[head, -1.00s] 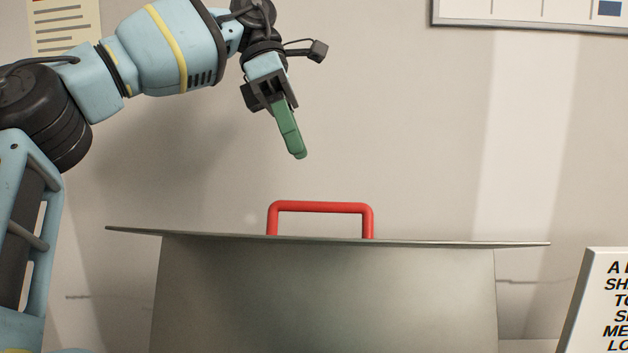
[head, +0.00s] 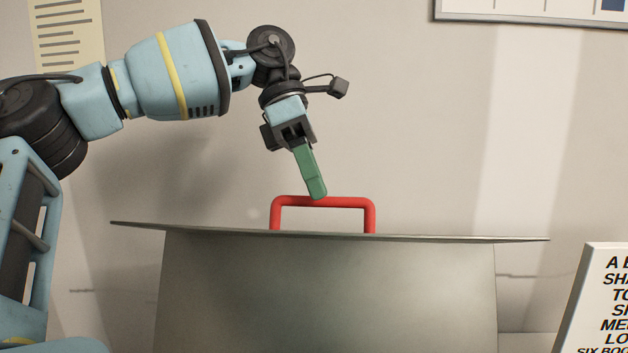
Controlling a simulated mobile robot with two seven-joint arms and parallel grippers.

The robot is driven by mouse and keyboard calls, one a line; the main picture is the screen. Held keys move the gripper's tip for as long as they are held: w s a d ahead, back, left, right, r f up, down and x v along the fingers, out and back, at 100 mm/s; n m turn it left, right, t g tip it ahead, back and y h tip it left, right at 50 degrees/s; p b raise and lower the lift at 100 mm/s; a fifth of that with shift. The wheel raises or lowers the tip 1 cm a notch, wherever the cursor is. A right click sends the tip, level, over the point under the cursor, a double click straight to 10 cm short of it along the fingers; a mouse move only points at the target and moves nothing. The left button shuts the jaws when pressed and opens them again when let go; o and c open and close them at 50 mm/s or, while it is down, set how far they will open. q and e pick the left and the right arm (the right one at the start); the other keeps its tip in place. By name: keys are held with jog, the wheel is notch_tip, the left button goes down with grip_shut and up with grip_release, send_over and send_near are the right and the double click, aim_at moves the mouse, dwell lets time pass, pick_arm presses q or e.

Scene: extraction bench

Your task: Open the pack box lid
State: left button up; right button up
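The pack box (head: 330,295) is a large grey box in the lower middle of the head view. Its flat, wide lid (head: 200,231) lies on top, overhanging both sides. A red handle (head: 372,210) stands up from the lid's middle. My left gripper (head: 318,195), with green fingers, points down at the handle's top bar. Its fingertips overlap the bar in the picture; I cannot tell whether they touch it. The fingers are seen edge-on, one in front of the other, so their gap is hidden. My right gripper is not in view.
A white sign with black lettering (head: 606,300) stands to the right of the box. A framed board (head: 530,18) and a paper notice (head: 70,35) are on the wall behind. The air above the lid's right half is clear.

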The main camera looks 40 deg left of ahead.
pick_arm(q)
jog(key=shift+d+f, duration=0.1)
jog(key=shift+f, duration=0.15)
grip_shut()
